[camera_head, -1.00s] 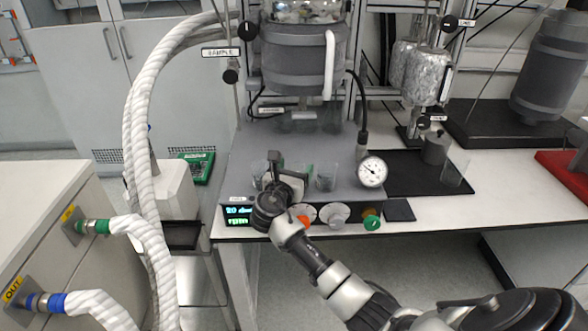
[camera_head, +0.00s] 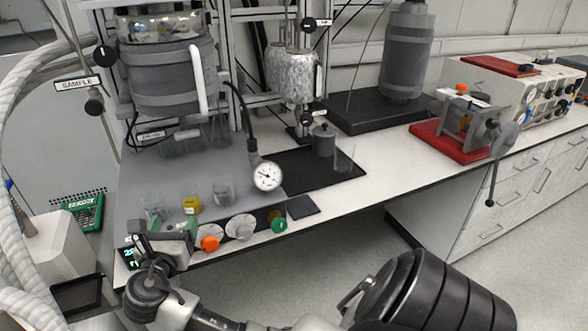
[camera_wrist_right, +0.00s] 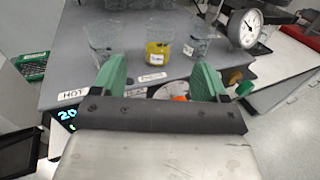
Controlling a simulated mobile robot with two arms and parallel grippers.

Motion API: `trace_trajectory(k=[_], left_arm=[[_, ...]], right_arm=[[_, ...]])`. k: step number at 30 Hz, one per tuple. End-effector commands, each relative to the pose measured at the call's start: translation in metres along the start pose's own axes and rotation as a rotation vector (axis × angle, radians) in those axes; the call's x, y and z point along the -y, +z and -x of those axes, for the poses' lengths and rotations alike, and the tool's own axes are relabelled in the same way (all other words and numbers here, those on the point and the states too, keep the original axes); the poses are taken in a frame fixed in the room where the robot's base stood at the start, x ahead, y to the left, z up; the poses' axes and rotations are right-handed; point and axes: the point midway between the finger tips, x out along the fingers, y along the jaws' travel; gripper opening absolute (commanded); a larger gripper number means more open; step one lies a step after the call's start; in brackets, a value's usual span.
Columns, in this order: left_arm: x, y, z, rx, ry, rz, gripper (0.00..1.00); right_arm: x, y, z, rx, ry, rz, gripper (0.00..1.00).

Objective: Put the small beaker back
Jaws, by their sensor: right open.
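Three small glass beakers stand in a row on the grey top of the reactor base. The left clear beaker (camera_head: 155,208) and the yellow-filled beaker (camera_head: 192,204) are nearest my right gripper (camera_head: 165,236). The right clear beaker (camera_head: 224,188) stands beyond them. I cannot tell which one the task means. In the wrist view, the left beaker (camera_wrist_right: 102,38), yellow beaker (camera_wrist_right: 157,50) and right beaker (camera_wrist_right: 196,45) stand upright ahead of the gripper's green fingers (camera_wrist_right: 160,76). The fingers are spread and empty, apart from the beakers. My left gripper is not in view.
A dial gauge (camera_head: 267,176) stands right of the beakers. Larger glassware (camera_head: 185,138) sits behind, under the reactor vessel (camera_head: 168,75). Orange (camera_head: 210,243) and green (camera_head: 279,225) knobs are on the front. Another glass vessel (camera_head: 345,158) stands on the black mat (camera_head: 290,165).

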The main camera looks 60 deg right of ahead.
Motion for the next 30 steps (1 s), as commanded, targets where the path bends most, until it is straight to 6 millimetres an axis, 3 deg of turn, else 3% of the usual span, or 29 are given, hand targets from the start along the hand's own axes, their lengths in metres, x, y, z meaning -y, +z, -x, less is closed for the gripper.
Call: trace_trajectory(k=[5,8,17,20,23,26,30], left_arm=[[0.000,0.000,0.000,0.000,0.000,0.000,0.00],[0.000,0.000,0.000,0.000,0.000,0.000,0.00],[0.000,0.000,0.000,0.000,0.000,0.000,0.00],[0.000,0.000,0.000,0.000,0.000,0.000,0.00],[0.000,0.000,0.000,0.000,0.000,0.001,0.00],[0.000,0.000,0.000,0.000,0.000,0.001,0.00],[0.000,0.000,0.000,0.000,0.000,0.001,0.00]], right_arm=[[-0.001,-0.004,0.001,-0.012,0.015,-0.022,0.74],[-0.005,-0.019,0.005,-0.068,0.086,-0.131,0.74],[-0.028,-0.109,0.054,-0.562,0.338,-0.895,0.74],[-0.029,-0.154,0.073,-0.769,0.304,-1.117,0.74],[-0.016,-0.228,0.093,-0.974,0.163,-1.265,0.74],[0.010,-0.305,0.113,-1.110,-0.023,-1.323,0.74],[0.076,-0.413,0.154,-1.241,-0.369,-1.395,0.74]])
